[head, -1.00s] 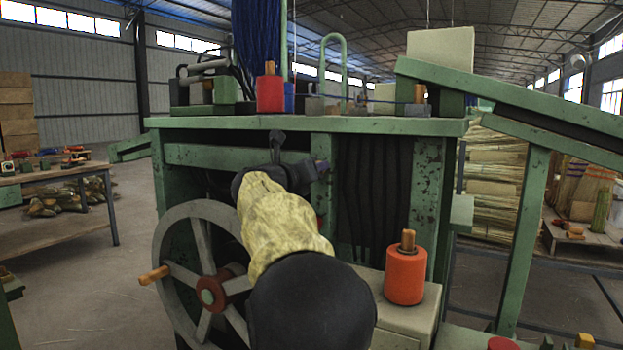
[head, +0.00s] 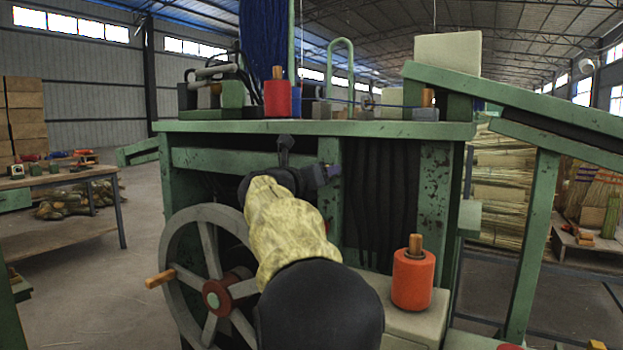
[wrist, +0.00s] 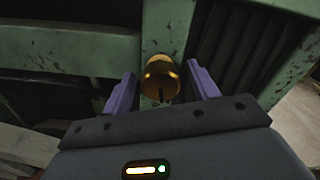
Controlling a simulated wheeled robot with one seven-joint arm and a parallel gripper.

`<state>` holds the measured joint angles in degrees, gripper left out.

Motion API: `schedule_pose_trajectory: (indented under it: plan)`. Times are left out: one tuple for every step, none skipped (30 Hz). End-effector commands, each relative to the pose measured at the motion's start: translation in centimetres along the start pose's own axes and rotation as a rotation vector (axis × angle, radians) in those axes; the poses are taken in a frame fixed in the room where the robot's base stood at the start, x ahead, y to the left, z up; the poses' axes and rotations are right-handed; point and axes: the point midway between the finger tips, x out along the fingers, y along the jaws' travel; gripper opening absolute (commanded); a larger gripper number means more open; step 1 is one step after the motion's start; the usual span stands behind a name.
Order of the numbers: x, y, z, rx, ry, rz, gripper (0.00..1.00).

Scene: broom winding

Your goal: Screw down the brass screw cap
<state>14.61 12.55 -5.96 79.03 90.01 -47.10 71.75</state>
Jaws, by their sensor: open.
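The brass screw cap (wrist: 161,75) shows in the wrist view as a round, shiny gold piece in front of a green post of the machine. My gripper (wrist: 161,85) has its two purple fingers apart, one on each side of the cap, with a visible gap on both sides. The cap's lower part has a dark slot or mark. In the head view my gripper (head: 331,172) is at the green post under the tabletop, largely hidden by my own arm. The cap cannot be made out in the head view.
A spoked handwheel (head: 214,280) with a wooden handle stands left of my arm. A red spool (head: 413,282) sits on a pale box at the right. The green tabletop (head: 330,130) overhangs above my gripper and carries another red spool (head: 278,99).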

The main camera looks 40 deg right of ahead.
Motion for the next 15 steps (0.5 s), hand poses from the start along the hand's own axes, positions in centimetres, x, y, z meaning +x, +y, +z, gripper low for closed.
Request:
schedule_pose_trajectory:
  plan:
    - [-0.2,0.0,0.1,0.001,-0.001,0.001,0.59]
    - [-0.4,0.0,0.1,0.001,-0.001,0.002,0.59]
    - [-0.7,0.0,0.1,0.002,-0.002,0.003,0.59]
    - [-1.1,0.0,0.1,0.002,-0.002,0.003,0.59]
    - [-1.4,0.1,0.1,0.002,-0.001,0.004,0.59]
    - [-2.0,0.0,0.1,0.002,-0.001,0.003,0.59]
    - [-2.4,0.0,0.1,0.001,-0.001,0.004,0.59]
    - [-3.0,0.0,0.1,0.001,-0.002,0.004,0.59]
    - [-3.7,0.0,0.2,0.001,-0.002,0.004,0.59]
    - [-4.3,0.1,0.2,0.000,-0.002,0.005,0.59]
    - [-4.9,0.0,0.2,0.001,-0.002,0.004,0.59]
    - [-5.7,0.1,0.2,0.001,-0.003,0.006,0.59]
    - [-6.3,0.0,0.2,0.001,-0.003,0.005,0.59]
    - [-6.9,0.0,0.2,0.001,-0.002,0.005,0.59]
    - [-7.7,0.0,0.2,0.001,-0.001,0.004,0.59]
